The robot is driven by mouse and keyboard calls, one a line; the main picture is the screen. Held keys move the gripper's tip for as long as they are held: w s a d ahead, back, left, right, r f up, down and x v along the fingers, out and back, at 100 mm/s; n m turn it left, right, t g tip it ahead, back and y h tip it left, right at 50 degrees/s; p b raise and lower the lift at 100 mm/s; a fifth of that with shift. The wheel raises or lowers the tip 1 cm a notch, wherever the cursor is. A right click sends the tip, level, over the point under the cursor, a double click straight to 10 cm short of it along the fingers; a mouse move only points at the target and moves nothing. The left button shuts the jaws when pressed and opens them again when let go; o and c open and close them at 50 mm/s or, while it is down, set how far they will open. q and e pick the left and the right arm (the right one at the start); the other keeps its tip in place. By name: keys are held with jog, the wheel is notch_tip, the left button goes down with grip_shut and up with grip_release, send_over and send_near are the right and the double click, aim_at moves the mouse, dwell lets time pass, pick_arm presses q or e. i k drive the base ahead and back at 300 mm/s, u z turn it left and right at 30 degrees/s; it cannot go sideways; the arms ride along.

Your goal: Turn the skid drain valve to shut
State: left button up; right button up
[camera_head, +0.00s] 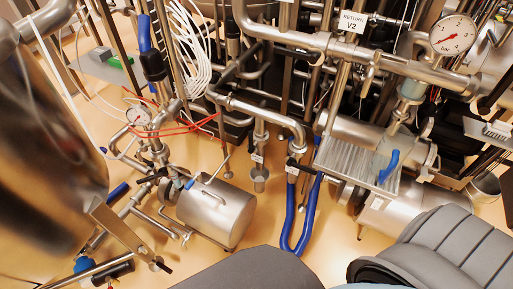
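I cannot tell for sure which valve is the skid drain valve, as no readable label names it. Several candidates show low on the piping: a small blue-tipped lever (189,184) by the steel motor-like cylinder (217,212), a black lever (152,178) left of it, and a blue handle (118,190) near the steel vessel. A larger blue handle (388,167) stands tilted at the right, over a ribbed steel block. Neither of my grippers is in view, and nothing is seen touching any valve.
A shiny steel vessel (45,170) fills the left. A blue looped hose (290,225) hangs at centre. Gauges (452,35) and (139,117) sit on pipes, with a "RETURN V2" label (352,21). Tan floor (325,235) is open at lower centre. Grey parts, probably mine, cover the bottom right.

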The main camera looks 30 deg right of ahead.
aim_at(251, 149)
jog(key=k, duration=0.25)
jog(key=z, duration=1.05)
